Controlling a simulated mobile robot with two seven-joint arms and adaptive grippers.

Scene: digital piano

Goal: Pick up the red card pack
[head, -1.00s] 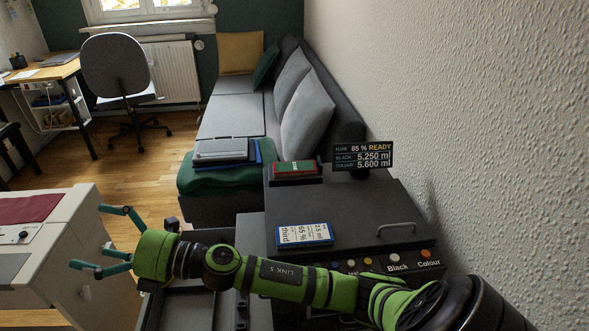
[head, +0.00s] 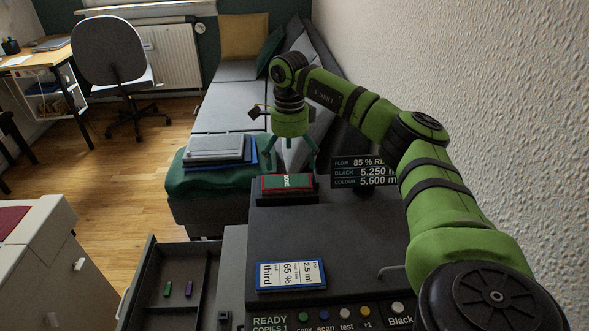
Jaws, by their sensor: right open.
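The red card pack (head: 275,184) lies in a dark tray at the back of the dark copier, with a green and white band across it. My right gripper (head: 292,164) is above and just behind the pack, pointing down, with its two teal fingers spread apart. Nothing is held between the fingers. I cannot tell the exact gap between the fingertips and the pack. My left gripper is not in view.
A display (head: 362,171) stands right of the pack, partly behind my arm. A blue-edged card (head: 291,276) lies on the copier top (head: 330,235). An open drawer (head: 150,275) at left holds small green and purple items. Laptops (head: 214,148) rest on the sofa's green cushion.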

